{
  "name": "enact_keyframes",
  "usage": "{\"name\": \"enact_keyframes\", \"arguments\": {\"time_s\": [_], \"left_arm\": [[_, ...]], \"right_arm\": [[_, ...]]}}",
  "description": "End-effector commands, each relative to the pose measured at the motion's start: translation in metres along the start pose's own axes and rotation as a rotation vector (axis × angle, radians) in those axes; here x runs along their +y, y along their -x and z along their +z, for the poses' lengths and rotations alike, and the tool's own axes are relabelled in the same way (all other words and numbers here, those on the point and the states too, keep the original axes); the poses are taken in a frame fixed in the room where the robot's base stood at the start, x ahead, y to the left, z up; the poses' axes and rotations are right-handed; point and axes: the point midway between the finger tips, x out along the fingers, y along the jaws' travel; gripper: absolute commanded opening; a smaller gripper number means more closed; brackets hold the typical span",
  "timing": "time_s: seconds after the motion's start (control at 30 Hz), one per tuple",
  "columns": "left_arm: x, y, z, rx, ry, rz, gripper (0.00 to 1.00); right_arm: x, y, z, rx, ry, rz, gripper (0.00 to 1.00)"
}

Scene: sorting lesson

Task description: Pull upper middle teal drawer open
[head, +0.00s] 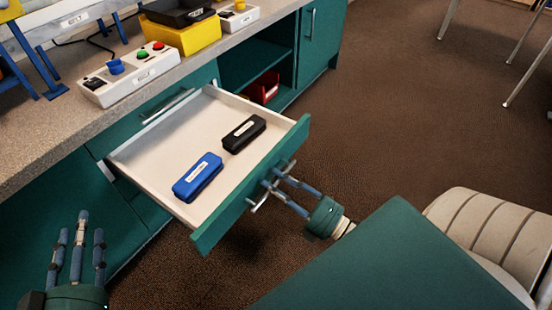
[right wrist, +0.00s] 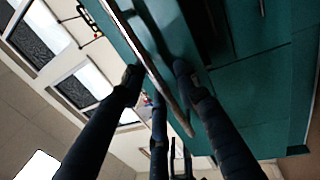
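The teal-fronted drawer (head: 215,228) stands pulled well out of the cabinet in the head view, with its pale interior exposed. A blue case (head: 197,177) and a black case (head: 244,133) lie inside it. My right gripper (head: 276,178) is at the metal bar handle (head: 259,202) on the drawer front. In the right wrist view the handle bar (right wrist: 165,95) passes between its fingers, which look closed around it; the exact contact is partly hidden. My left gripper (head: 82,228) is open and empty at the lower left, fingers pointing up, apart from the drawer.
The grey counter (head: 45,135) above holds a white button box (head: 130,75) and a yellow box (head: 182,36). An open shelf with a red bin (head: 265,88) is beyond the drawer. A beige chair (head: 490,230) stands at right. Brown floor (head: 400,110) is clear beyond the drawer.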

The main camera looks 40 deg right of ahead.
Motion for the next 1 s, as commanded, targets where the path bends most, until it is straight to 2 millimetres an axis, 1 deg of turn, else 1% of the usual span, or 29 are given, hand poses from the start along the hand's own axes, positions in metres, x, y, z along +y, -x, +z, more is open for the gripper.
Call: {"name": "enact_keyframes", "arguments": {"time_s": [0.2, 0.27, 0.33, 0.47, 0.6, 0.73, 0.9, 1.0], "left_arm": [[0.0, 0.0, 0.0, -0.001, 0.0, 0.001, 0.4], [0.0, 0.0, 0.0, -0.001, 0.0, 0.001, 0.4], [0.0, 0.0, 0.0, 0.0, 0.0, 0.001, 0.4], [0.0, 0.0, 0.0, 0.0, 0.0, 0.001, 0.4], [0.0, 0.0, 0.0, 0.0, 0.0, 0.001, 0.4], [0.0, 0.0, 0.0, 0.0, 0.0, 0.001, 0.4], [0.0, 0.0, 0.0, 0.0, 0.0, 0.001, 0.4], [0.0, 0.0, 0.0, 0.0, 0.0, 0.001, 0.4]], "right_arm": [[0.002, 0.0, 0.001, 0.0, 0.001, 0.004, 0.3], [0.002, 0.004, 0.001, -0.001, 0.0, 0.004, 0.3], [0.001, 0.011, 0.001, -0.002, 0.0, 0.002, 0.3], [0.0, 0.035, 0.001, -0.002, 0.0, 0.0, 0.3], [0.0, 0.067, 0.001, -0.002, 0.0, -0.001, 0.3], [0.0, 0.092, 0.001, -0.003, -0.002, -0.001, 0.3], [0.0, 0.113, 0.0, -0.001, -0.001, 0.001, 0.3], [0.0, 0.118, 0.001, -0.001, 0.0, 0.001, 0.3]]}}
